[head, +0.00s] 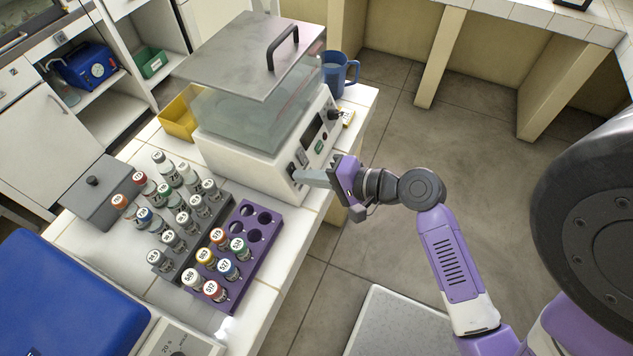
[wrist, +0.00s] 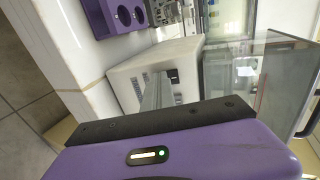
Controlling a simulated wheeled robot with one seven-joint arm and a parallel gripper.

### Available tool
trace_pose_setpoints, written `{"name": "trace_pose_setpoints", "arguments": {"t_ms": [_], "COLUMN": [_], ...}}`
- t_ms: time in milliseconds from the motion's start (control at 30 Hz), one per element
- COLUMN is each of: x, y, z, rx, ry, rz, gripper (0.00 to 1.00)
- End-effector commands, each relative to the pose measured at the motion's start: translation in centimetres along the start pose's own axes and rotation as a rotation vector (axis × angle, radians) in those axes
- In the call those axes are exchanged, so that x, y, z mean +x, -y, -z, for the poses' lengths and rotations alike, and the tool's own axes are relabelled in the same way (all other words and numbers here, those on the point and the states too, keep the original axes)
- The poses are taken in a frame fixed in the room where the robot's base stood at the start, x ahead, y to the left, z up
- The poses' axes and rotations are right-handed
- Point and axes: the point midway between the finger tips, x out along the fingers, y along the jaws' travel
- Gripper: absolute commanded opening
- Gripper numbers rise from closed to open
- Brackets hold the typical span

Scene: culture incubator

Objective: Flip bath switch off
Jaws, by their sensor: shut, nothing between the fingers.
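The water bath (head: 245,145) is a white box with a clear upper part and a grey metal lid, at the table's right edge in the head view. Its control panel faces right. A dark switch (head: 292,170) sits low at the panel's near end; it also shows in the wrist view (wrist: 173,75). My gripper (head: 302,177) is shut and empty, its fingertips right at the switch. In the wrist view the fingers (wrist: 158,90) point at the panel beside the switch. I cannot tell whether they touch it, or which way the switch is set.
A purple rack (head: 262,250) and a grey rack with several capped vials stand left of my gripper. A blue mug (head: 338,72) is behind the bath, and a yellow bin (head: 178,118) is to its left.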

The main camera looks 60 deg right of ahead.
Motion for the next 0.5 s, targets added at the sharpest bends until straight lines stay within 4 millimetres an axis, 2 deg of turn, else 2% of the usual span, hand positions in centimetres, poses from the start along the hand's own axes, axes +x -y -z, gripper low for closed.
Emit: {"name": "trace_pose_setpoints", "arguments": {"t_ms": [500], "x": [-0.1], "y": [1.7], "z": [-0.1], "rx": [-0.001], "ry": [0.002], "rz": [0.010], "gripper": [0.00]}}
